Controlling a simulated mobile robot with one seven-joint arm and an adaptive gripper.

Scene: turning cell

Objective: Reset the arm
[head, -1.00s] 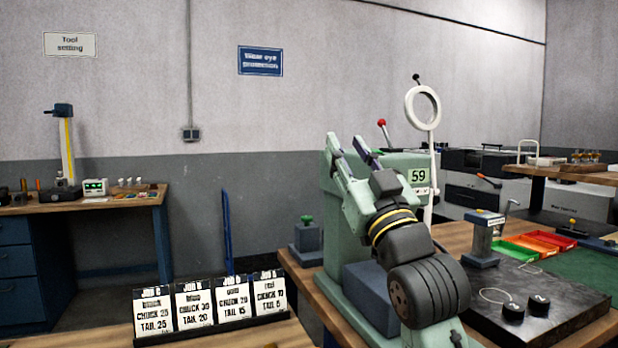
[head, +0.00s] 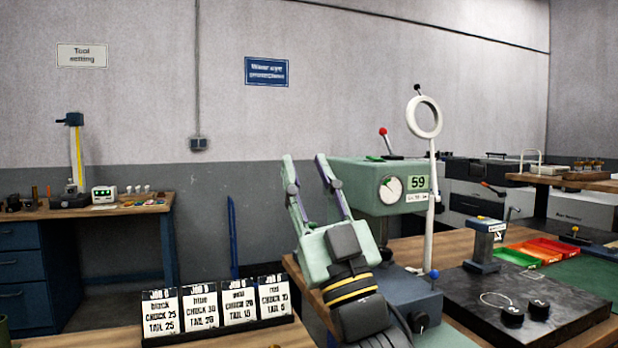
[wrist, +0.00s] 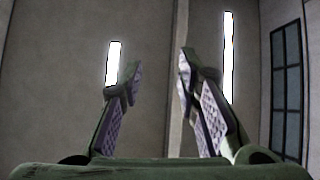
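My gripper (head: 305,160) points upward in the middle of the head view, left of the green machine with the number 59 (head: 380,185). Its two fingers stand apart with nothing between them. In the wrist view my gripper (wrist: 158,75) also shows open and empty, facing a grey wall with two bright upright strips. The arm covers part of the bench below and behind it.
Job cards (head: 215,312) stand in a black holder on the near bench, left of my arm. A white ring on a post (head: 424,117) rises right of the machine. A black plate (head: 530,300) and coloured trays (head: 540,250) lie at the right.

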